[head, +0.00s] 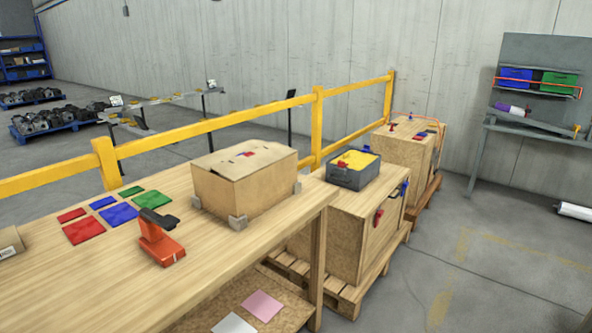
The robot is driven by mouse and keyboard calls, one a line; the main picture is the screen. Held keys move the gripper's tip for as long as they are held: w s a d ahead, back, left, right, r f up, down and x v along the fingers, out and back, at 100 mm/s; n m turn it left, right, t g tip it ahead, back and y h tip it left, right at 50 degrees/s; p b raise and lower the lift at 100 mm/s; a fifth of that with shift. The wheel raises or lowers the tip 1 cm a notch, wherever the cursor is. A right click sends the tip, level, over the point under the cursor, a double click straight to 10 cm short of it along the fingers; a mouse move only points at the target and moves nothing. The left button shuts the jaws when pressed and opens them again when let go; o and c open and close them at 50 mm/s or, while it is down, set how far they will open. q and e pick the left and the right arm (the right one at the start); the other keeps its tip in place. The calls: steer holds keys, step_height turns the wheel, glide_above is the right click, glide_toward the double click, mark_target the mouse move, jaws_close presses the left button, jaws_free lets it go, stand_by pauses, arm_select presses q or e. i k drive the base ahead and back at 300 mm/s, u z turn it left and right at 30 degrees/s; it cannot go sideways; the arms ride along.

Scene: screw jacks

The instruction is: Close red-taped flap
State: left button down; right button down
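A cardboard box (240,197) sits on the wooden table near its right end, with small grey blocks at its lower corners. Its top (222,163) looks mostly flat, with small red and dark marks (246,154) near the middle. The marks are too small for me to tell which flap carries red tape, or whether every flap lies fully down. Neither of my grippers is in view.
An orange and black hand tool (160,245) stands left of the box, near red, blue and green cards (118,214). A yellow rail (210,125) runs behind the table (110,275). A grey bin (350,178) with yellow contents sits on a wooden crate to the right.

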mark_target(257, 159)
steer(key=z, duration=0.05)
steer(key=k, duration=0.55)
steer(key=z, duration=0.85)
steer(key=i, duration=1.15)
steer(key=u, duration=0.75)
